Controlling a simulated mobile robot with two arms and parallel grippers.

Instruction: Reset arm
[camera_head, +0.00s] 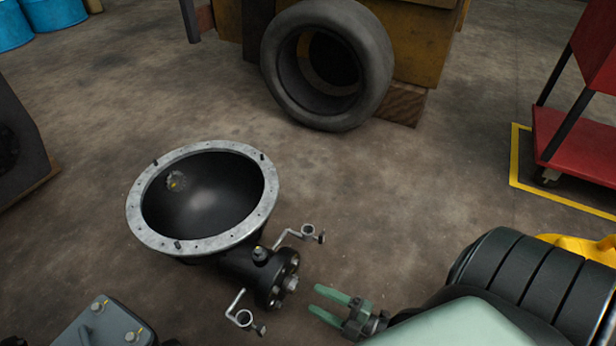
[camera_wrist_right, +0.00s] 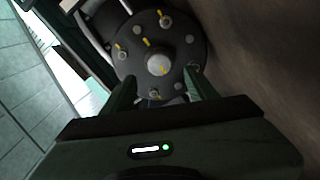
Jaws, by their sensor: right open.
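My right gripper (camera_head: 316,301) is at the lower middle right of the head view, its two green fingers apart and nothing between them. The fingertips point left toward the dark bolted flange (camera_head: 285,278) of a metal bowl-shaped housing (camera_head: 205,200), with a small gap between. In the right wrist view the open fingers (camera_wrist_right: 163,85) frame a dark round plate (camera_wrist_right: 158,62) with a bright centre stub and several yellow-marked bolts. It looks like the same flange; whether the fingers touch it cannot be told there. My left gripper is not in view.
A black tyre (camera_head: 375,60) leans against a yellow block at the back. A red cart (camera_head: 570,150) stands at right. Blue drums (camera_head: 55,12) are at upper left, and a grey box (camera_head: 105,322) with bolts is at lower left. The floor between is clear.

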